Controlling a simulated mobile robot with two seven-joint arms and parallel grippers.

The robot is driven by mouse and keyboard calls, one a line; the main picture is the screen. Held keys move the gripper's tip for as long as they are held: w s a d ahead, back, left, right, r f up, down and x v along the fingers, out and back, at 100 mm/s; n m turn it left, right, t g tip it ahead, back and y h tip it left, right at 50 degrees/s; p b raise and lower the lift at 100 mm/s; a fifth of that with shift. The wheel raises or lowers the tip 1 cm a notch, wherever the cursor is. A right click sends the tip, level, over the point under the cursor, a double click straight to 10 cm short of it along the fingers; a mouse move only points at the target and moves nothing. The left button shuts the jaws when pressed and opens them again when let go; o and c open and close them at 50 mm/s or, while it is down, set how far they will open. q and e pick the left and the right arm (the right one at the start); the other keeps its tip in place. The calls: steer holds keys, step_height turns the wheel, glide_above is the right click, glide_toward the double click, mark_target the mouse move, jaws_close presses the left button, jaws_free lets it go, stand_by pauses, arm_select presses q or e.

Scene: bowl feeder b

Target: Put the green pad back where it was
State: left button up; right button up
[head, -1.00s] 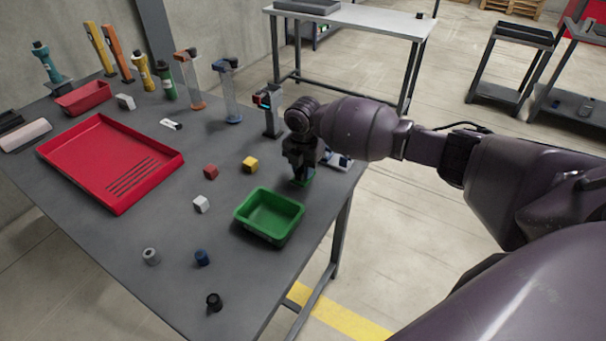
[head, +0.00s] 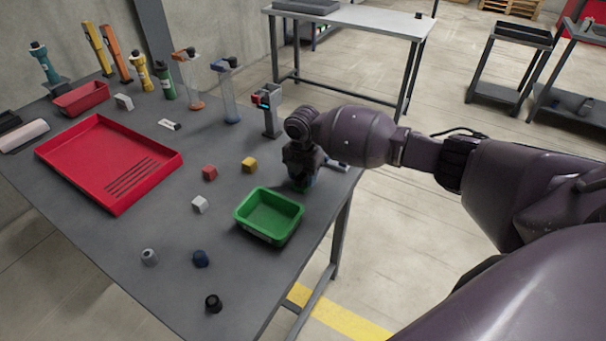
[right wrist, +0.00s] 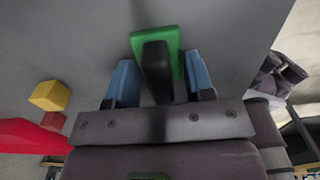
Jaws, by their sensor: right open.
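The green pad (right wrist: 140,42) lies on the grey table in the right wrist view, with a black upright grip (right wrist: 157,70) on it. My right gripper (right wrist: 161,82) is open, its two blue fingertips on either side of the black grip with gaps between. In the head view my right gripper (head: 301,184) is low over the table's right part, behind the green bin, and hides most of the pad. My left gripper is not in view.
The green bin (head: 270,234) stands just in front of my right gripper. A yellow cube (head: 249,165), red cube (head: 209,173) and white cube (head: 200,205) lie to its left. A grey post device (head: 270,117) stands behind. A large red tray (head: 60,174) is farther left.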

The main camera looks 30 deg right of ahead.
steer(key=shift+r, duration=0.65)
arm_select(q)
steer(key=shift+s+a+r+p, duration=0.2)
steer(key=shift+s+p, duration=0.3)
steer(key=shift+p, duration=0.35)
arm_select(e)
step_height(320, 180, up, 11)
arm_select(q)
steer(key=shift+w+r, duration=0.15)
